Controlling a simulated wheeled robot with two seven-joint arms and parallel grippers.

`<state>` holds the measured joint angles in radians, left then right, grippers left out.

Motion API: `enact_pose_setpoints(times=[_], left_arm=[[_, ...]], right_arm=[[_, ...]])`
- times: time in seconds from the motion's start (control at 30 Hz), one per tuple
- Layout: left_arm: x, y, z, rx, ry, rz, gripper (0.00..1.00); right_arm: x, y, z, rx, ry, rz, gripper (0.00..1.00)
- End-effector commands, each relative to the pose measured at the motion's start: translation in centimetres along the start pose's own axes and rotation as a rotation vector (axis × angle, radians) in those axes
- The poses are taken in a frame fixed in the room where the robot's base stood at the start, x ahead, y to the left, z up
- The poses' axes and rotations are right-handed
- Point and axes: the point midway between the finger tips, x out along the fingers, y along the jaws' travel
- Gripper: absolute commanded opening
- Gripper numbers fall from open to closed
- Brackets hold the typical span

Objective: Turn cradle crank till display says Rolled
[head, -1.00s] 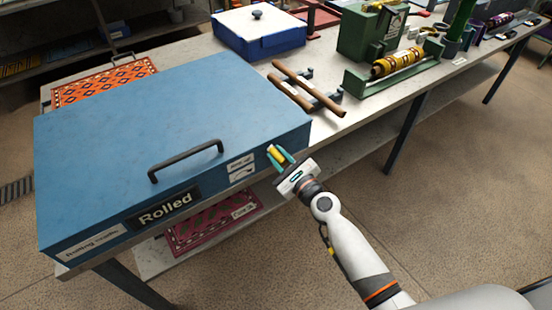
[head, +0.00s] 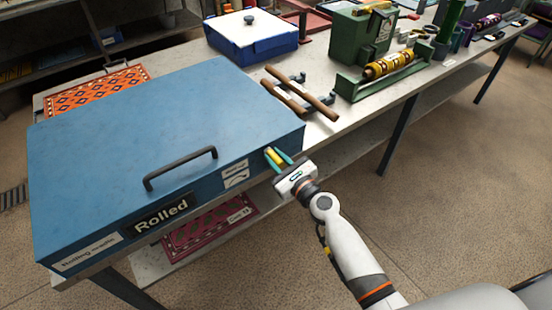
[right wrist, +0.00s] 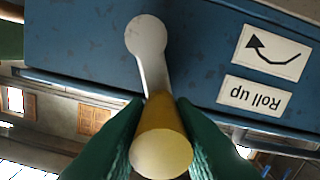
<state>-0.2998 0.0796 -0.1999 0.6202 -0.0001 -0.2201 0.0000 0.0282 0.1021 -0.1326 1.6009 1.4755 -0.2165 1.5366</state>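The blue cradle box (head: 170,125) stands on the table at left, with a black handle on its lid. Its front display (head: 161,214) reads "Rolled". The crank's yellow knob (head: 276,156) sticks out at the box's front right. In the right wrist view, its pale crank arm (right wrist: 150,60) runs up from the yellow knob (right wrist: 161,150) to a round hub on the blue face. My right gripper (head: 279,160) is closed around the knob, one green finger on each side. My left gripper is not in view.
A "Roll up" label with a curved arrow (right wrist: 270,52) is beside the crank. Wooden rods (head: 300,92) lie right of the box; a green roller device (head: 390,72) and a blue white-lidded box (head: 250,35) stand beyond. A red rug (head: 210,225) lies on the lower shelf.

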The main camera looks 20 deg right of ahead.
Motion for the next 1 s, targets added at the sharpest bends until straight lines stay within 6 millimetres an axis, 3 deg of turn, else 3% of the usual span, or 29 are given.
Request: enact_pose_setpoints(times=[0.03,0.1,0.47,1.0], left_arm=[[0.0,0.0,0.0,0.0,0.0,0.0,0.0],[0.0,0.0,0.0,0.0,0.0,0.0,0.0],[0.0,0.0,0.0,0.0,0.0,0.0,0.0],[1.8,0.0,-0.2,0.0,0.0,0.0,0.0]], right_arm=[[0.0,0.1,0.1,-0.001,-0.002,0.002,0.32],[0.0,0.1,0.1,-0.001,-0.001,0.001,0.43],[-0.6,-0.1,0.1,0.0,-0.002,-0.001,0.43],[-10.5,0.0,0.4,-0.001,-0.003,0.0,0.43]])
